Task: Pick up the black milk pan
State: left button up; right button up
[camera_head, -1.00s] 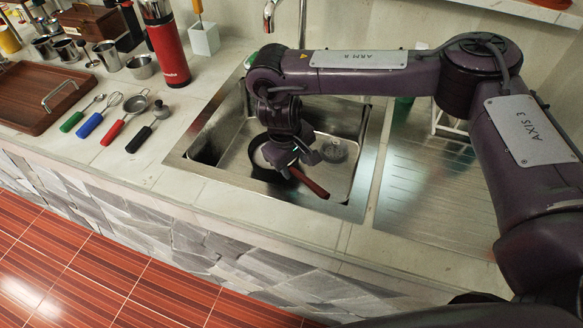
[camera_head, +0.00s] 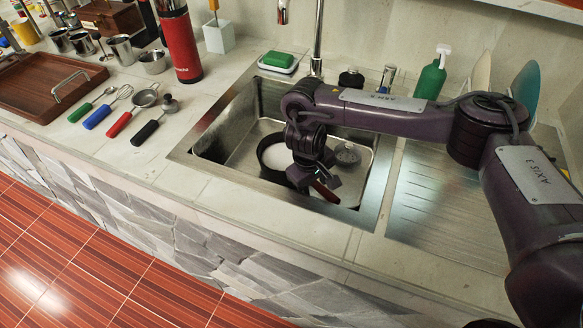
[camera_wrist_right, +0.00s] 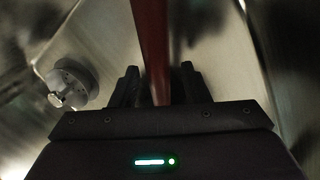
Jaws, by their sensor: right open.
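The black milk pan (camera_head: 265,150) sits in the sink, with a pale inside and a reddish-brown handle (camera_head: 327,193) pointing to the lower right. My right gripper (camera_head: 318,180) is down in the sink at the handle and partly hides the pan. In the right wrist view the handle (camera_wrist_right: 150,40) runs down between the two open fingers (camera_wrist_right: 158,88). Whether either finger touches it I cannot tell. My left gripper is not in view.
The steel sink basin (camera_head: 212,150) has walls close around the pan. A round drain strainer (camera_head: 347,155) lies beside it. A faucet (camera_head: 318,40), green soap (camera_head: 278,59) and a green bottle (camera_head: 430,78) stand behind. Utensils and a red flask (camera_head: 179,45) are left.

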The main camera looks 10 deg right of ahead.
grip_shut()
dwell(1.3)
jog(key=shift+w+r, duration=0.1)
